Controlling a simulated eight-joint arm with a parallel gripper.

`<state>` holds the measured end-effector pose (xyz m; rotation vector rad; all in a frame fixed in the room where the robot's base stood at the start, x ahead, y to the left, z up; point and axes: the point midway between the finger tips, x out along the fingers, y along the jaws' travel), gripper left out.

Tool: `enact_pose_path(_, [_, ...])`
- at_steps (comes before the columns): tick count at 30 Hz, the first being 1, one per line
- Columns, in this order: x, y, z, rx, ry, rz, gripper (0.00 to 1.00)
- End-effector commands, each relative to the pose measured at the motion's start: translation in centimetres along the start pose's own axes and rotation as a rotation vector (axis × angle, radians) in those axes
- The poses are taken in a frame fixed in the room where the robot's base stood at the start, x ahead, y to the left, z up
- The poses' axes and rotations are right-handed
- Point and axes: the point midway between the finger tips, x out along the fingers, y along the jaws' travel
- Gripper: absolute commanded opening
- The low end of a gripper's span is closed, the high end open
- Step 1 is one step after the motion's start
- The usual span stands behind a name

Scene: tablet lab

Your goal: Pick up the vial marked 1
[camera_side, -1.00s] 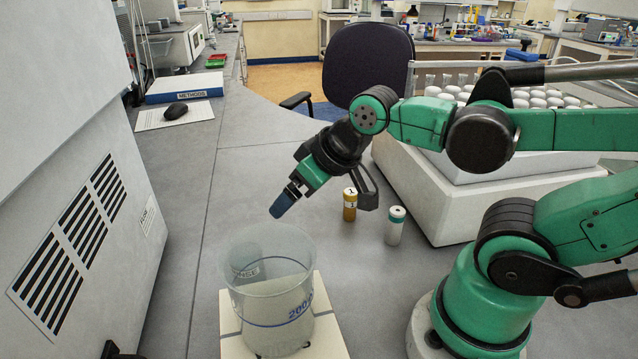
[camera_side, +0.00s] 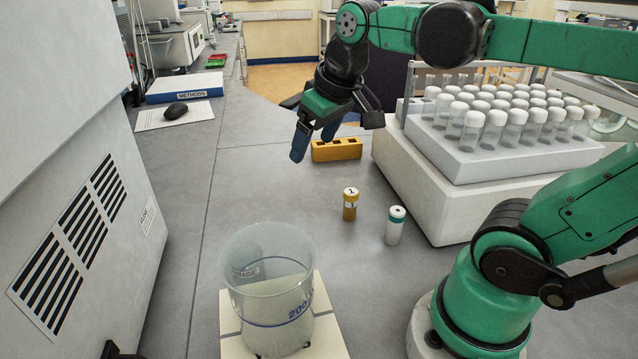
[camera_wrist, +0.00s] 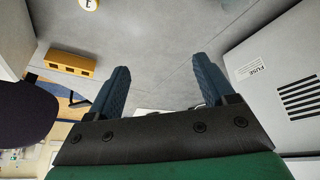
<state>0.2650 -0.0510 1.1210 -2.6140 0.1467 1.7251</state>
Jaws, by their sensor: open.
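The vial marked 1 (camera_side: 350,205) is a small amber vial with a white top. It stands upright on the grey bench, and in the wrist view its marked top (camera_wrist: 88,4) is cut by the upper edge. My gripper (camera_side: 314,142) is open and empty, with its blue fingers pointing down. It is above the bench, up and to the left of the vial in the side view, apart from it. Both fingers show in the wrist view (camera_wrist: 160,75) with a wide gap between them.
A white vial with a green band (camera_side: 395,226) stands right of the amber one. A yellow holed block (camera_side: 337,150) lies behind. A large beaker (camera_side: 268,310) stands in front. A white rack (camera_side: 420,205) of capped tubes is at right.

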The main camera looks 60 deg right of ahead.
Motion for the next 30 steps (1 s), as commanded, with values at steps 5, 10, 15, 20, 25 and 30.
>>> enact_pose_path(5, [0.4,4.5,-0.6,0.058,-0.17,0.023,0.76])
enact_pose_path(10, [1.0,9.3,-0.2,0.12,-0.345,0.002,0.76])
enact_pose_path(15, [4.1,10.8,1.6,0.137,-0.412,-0.021,0.76])
enact_pose_path(20, [8.4,10.5,3.4,0.137,-0.41,-0.02,0.76])
enact_pose_path(25, [11.7,10.3,4.7,0.136,-0.409,-0.02,0.76])
enact_pose_path(30, [13.1,10.2,5.4,0.136,-0.409,-0.02,0.76])
